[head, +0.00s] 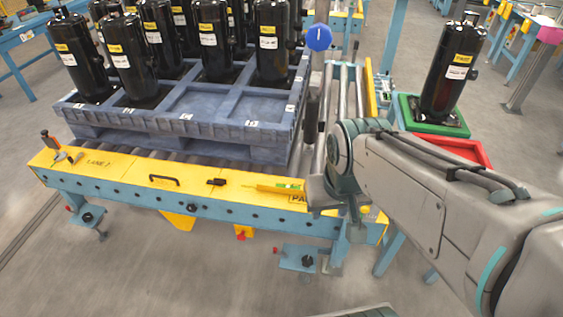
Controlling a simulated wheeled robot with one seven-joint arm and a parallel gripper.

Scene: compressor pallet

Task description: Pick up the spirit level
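A slim yellow bar with a bright green part, which looks like the spirit level (275,188), lies on the yellow front ledge (120,172) of the roller conveyor. Its right end is close to my gripper (318,200), which comes in from the right over the ledge. My gripper points away from the camera and its fingers are mostly hidden by its own body. I cannot tell whether it touches the bar or how far its fingers are apart.
A blue-grey pallet (183,124) with several black compressors stands on the rollers behind. A small black item (216,182), a black handle (163,180) and an orange-handled tool (49,140) are along the ledge. A compressor (449,75) stands on a green tray at right.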

